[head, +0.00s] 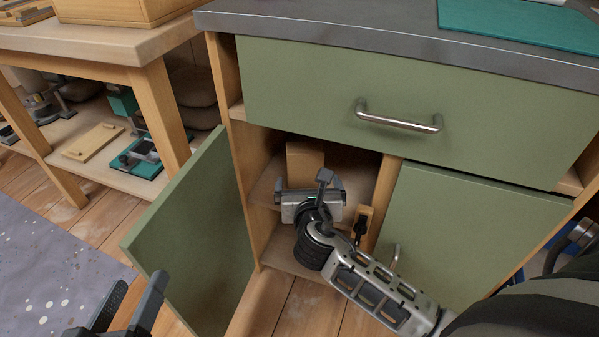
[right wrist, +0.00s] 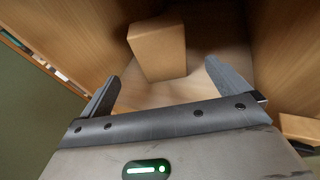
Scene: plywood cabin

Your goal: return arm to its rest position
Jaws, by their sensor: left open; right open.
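My right gripper (head: 323,190) is at the opening of the lower left compartment of the green cabinet (head: 330,75). It is open and empty in the right wrist view (right wrist: 163,88). A plain cardboard-coloured box (right wrist: 158,48) stands on the cabinet shelf beyond the fingertips, apart from them. The same box (head: 304,163) shows behind my right gripper in the head view. My left gripper (head: 132,300) is at the bottom left of the head view, open and empty, near the open cabinet door (head: 200,235).
A wooden bench (head: 150,45) with a loaded lower shelf stands at the left. A green mat (head: 520,28) lies on the countertop. A speckled grey rug (head: 50,260) covers the floor at left.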

